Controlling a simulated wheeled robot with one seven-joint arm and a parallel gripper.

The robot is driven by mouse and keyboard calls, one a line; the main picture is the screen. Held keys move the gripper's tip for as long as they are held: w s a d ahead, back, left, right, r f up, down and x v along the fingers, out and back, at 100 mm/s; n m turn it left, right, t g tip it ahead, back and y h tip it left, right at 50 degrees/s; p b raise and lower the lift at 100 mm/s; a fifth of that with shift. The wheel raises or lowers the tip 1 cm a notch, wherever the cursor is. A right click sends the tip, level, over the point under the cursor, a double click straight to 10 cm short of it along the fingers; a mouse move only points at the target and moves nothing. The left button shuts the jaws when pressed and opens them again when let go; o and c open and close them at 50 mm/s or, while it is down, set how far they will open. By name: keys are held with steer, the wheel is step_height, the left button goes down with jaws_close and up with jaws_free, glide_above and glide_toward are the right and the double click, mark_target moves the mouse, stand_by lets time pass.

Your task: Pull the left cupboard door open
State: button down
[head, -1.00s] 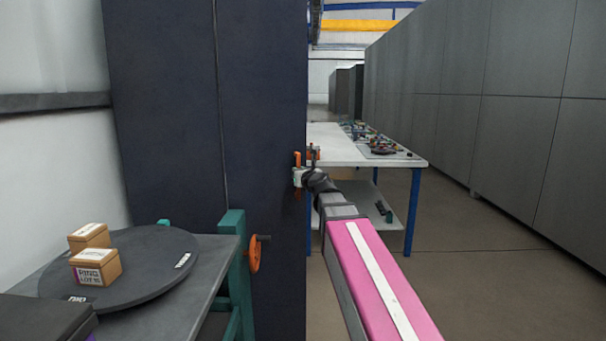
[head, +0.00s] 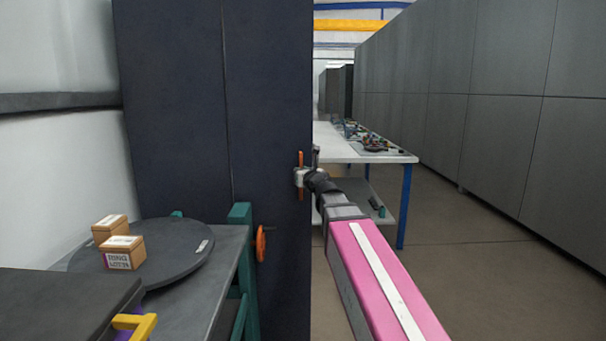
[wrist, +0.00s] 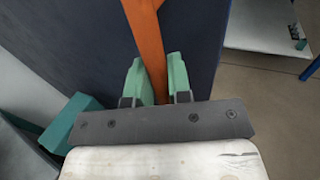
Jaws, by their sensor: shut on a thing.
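The cupboard is tall and dark navy, with a vertical seam between its left panel (head: 172,110) and right panel (head: 268,100). A vertical orange handle (head: 301,160) is at the right panel's right edge. My gripper (head: 305,177) is at this handle at the end of my outstretched arm. In the wrist view, the handle (wrist: 143,30) runs down between the two teal fingers of my gripper (wrist: 157,82), which is shut on it. The navy surface (wrist: 80,45) lies just behind. I cannot tell how far the door stands open.
A grey bench with a dark turntable (head: 180,262) and two small boxes (head: 123,252) stands at left front. A yellow piece (head: 135,323) is at bottom left. A white table (head: 340,150) stands behind; clear floor (head: 450,280) lies right.

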steer(key=shift+s+a, duration=0.25)
steer(key=shift+s, duration=0.15)
steer(key=c, duration=1.1)
jaws_free()
